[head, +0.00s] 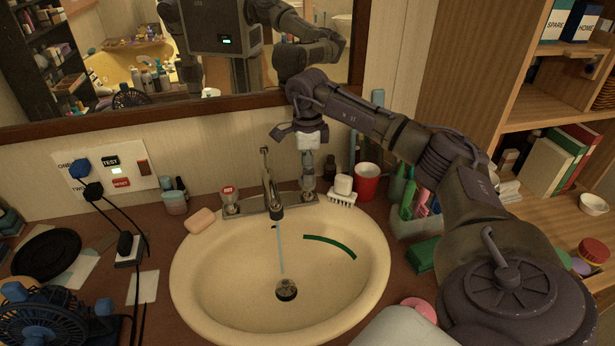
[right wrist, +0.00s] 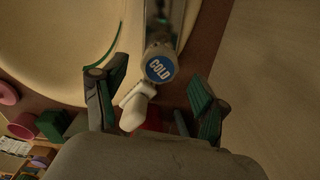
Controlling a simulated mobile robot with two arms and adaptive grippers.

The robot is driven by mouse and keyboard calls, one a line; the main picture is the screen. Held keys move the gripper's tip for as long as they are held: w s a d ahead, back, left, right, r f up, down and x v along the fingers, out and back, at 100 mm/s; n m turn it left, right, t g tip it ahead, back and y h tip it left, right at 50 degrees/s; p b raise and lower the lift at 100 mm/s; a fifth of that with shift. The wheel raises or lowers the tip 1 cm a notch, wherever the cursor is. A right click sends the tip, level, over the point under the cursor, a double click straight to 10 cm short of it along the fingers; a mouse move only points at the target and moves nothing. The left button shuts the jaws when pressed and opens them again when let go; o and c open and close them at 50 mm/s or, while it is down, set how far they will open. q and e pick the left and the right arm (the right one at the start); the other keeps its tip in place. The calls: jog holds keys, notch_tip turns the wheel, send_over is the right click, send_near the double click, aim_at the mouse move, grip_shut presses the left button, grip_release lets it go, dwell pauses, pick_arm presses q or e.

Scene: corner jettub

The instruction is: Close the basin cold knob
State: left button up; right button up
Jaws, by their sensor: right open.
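The cold knob has a round blue cap marked COLD in the right wrist view (right wrist: 160,68). It sits at the right end of the faucet base. In the head view my right gripper (head: 308,165) is above that end and largely covers the knob. In the right wrist view my right gripper (right wrist: 150,80) is open, with one finger on each side of the knob and visible gaps to both. The faucet (head: 268,185) runs a thin water stream (head: 281,245) into the cream basin (head: 215,290). The hot knob (head: 229,200) is at its left. My left gripper is out of view.
Pink soap (head: 200,220) lies on the left rim. The air above the basin is clear.

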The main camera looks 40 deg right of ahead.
jog(key=shift+f, duration=1.45)
jog(key=shift+c, duration=0.3)
jog(key=c, duration=1.1)
